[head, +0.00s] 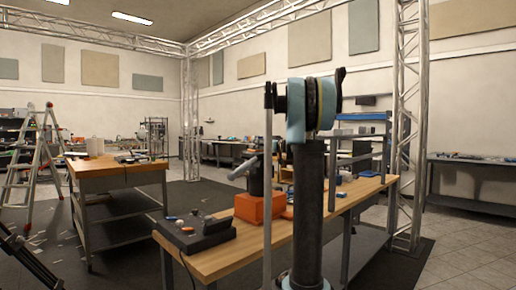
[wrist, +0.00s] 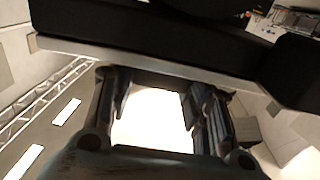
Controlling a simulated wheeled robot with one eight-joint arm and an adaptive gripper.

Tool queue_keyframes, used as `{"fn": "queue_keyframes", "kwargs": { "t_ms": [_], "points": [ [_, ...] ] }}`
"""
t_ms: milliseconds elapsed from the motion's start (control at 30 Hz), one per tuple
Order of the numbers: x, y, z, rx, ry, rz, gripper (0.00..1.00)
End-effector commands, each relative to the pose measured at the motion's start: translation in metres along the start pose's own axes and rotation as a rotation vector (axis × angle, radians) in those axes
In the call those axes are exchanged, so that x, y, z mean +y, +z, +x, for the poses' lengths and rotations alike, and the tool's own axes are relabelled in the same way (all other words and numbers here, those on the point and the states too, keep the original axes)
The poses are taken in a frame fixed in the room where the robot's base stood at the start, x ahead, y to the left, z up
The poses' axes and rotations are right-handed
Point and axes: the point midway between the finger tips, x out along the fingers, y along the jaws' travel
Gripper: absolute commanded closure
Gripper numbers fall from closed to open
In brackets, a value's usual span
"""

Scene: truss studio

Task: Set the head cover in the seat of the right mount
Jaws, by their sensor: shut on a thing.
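My gripper (wrist: 160,95) fills the middle of the wrist view, its two dark fingers a bright gap apart. They reach up to a wide black piece with a grey edge (wrist: 200,50), which I take for the head cover. It spans the top of the view; the contact is not clear. I cannot make out the gripper or cover in the head view, where my black and light-blue arm (head: 310,180) stands in front of the bench. I cannot clearly pick out the right mount or its seat; part of the bench is hidden behind my arm.
A wooden bench (head: 222,262) holds a black box with small knobs (head: 198,236), an orange box (head: 260,207) and a dark upright device (head: 256,178). A second bench (head: 112,170) and a stepladder (head: 27,165) stand left. Truss posts (head: 407,130) rise behind; dark floor lies between the benches.

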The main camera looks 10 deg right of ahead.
Motion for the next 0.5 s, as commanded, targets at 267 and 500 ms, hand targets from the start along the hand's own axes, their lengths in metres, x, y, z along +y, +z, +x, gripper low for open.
{"fn": "queue_keyframes", "kwargs": {
  "t_ms": [267,500],
  "points": [
    [0.0001,0.0010,-0.0001,0.000,0.000,0.000,0.79],
    [0.0001,0.0009,-0.0001,0.000,0.000,0.000,0.32]
  ]
}}
